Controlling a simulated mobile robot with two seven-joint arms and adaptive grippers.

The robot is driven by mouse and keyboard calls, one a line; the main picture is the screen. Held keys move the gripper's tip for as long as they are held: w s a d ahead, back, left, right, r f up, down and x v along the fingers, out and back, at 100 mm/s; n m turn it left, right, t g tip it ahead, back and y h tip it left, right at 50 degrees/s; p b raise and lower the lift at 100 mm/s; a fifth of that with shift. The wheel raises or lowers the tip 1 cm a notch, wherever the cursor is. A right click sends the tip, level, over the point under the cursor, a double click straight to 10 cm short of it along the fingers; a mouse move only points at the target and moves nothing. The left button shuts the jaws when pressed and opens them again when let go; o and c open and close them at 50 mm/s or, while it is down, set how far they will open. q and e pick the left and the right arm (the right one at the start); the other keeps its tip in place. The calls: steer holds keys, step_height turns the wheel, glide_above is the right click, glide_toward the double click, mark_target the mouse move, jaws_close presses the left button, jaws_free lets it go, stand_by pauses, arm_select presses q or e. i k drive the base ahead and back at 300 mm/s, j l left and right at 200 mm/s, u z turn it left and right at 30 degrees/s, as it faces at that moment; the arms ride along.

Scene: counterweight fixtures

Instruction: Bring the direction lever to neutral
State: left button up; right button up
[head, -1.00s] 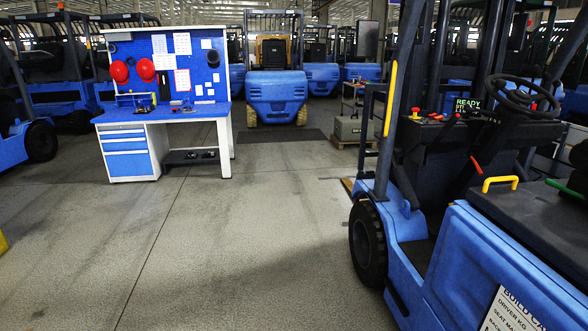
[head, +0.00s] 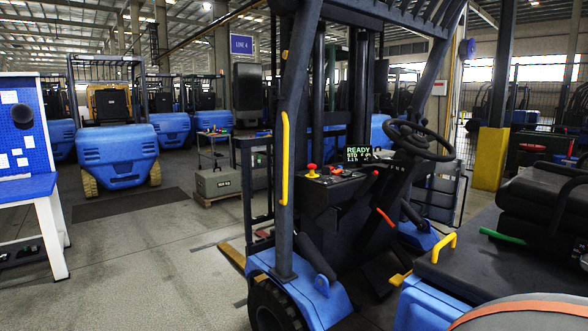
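The blue forklift (head: 300,285) fills the middle and right of the head view, with its open cab side facing me. Its black steering wheel (head: 418,140) stands above the dash. A small red-tipped control (head: 375,173) shows just below and left of the wheel; I cannot tell whether it is the direction lever or how it is set. A larger orange-red lever (head: 385,217) slants up below the dash. A red knob (head: 311,168) sits on the dash's left end. A green display (head: 358,154) reads READY; its smaller lines are unclear. Neither of my grippers is in view.
A yellow grab handle (head: 436,248) and a green handle (head: 502,237) are by the black seat (head: 545,200). A blue workbench (head: 30,188) stands at the left edge. The floor (head: 150,260) between bench and forklift is clear.

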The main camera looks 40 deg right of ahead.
mark_target(374, 158)
steer(key=i+j, duration=0.1)
steer(key=i, duration=0.5)
steer(key=i+j+z, duration=0.1)
steer(key=i, duration=0.5)
steer(key=z, duration=1.65)
